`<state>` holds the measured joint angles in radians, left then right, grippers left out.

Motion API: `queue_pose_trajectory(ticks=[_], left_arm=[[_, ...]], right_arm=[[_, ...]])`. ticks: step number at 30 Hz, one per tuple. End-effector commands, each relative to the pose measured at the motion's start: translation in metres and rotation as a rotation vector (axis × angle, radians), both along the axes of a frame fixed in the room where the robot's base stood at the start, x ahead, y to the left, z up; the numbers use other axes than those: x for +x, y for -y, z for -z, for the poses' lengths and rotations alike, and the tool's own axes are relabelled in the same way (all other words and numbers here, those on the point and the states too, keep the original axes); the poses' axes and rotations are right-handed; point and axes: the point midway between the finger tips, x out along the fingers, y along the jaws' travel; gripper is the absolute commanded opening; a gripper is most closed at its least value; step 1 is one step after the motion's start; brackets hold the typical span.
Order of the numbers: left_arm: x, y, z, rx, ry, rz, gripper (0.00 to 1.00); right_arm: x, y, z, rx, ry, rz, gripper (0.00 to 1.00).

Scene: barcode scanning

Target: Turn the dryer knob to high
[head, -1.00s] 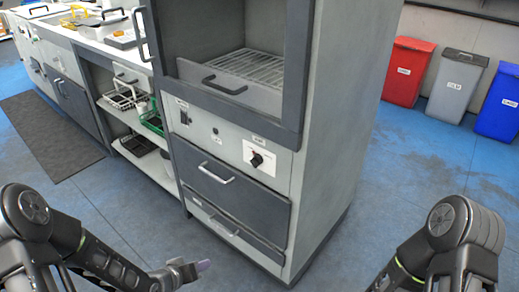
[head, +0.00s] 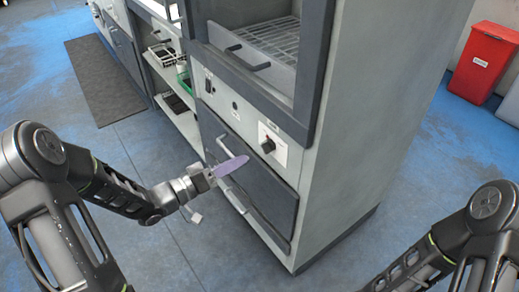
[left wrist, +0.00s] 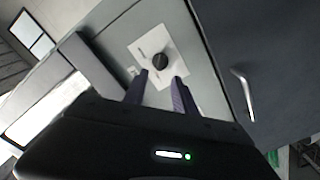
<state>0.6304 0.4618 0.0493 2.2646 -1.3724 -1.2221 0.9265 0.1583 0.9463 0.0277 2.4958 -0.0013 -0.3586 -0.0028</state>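The dryer (head: 345,130) is a tall grey cabinet in the middle of the head view. Its black knob (head: 268,145) sits on a white label plate on the front panel; the knob also shows in the left wrist view (left wrist: 160,61), ahead of the fingertips. The knob's setting is too small to read. My left gripper (head: 232,165) is left of and below the knob in the head view, apart from it. In the left wrist view its two purple fingers (left wrist: 160,84) are spread with nothing between them. My right gripper is out of view; only my right arm shows.
Drawer handles (head: 228,148) stick out of the dryer front close to my left gripper. A wire rack (head: 265,40) sits inside the upper chamber. Open shelves stand to the left. A red bin (head: 482,62) stands at the far right. The floor before the dryer is clear.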

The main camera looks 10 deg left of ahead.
Motion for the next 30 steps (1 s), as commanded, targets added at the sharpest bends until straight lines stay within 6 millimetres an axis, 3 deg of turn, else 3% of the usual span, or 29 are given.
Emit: queue_pose_trajectory(ticks=[8, 22, 30], left_arm=[[0.004, 0.003, 0.001, 0.002, 0.0, 0.0, 0.33], [0.052, 0.044, 0.001, 0.003, 0.001, 0.001, 0.33], [0.061, 0.05, 0.001, 0.003, 0.0, -0.002, 0.33]], right_arm=[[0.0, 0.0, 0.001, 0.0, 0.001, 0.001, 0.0], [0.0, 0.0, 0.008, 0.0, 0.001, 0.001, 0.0], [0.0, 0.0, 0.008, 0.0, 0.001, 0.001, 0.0]])
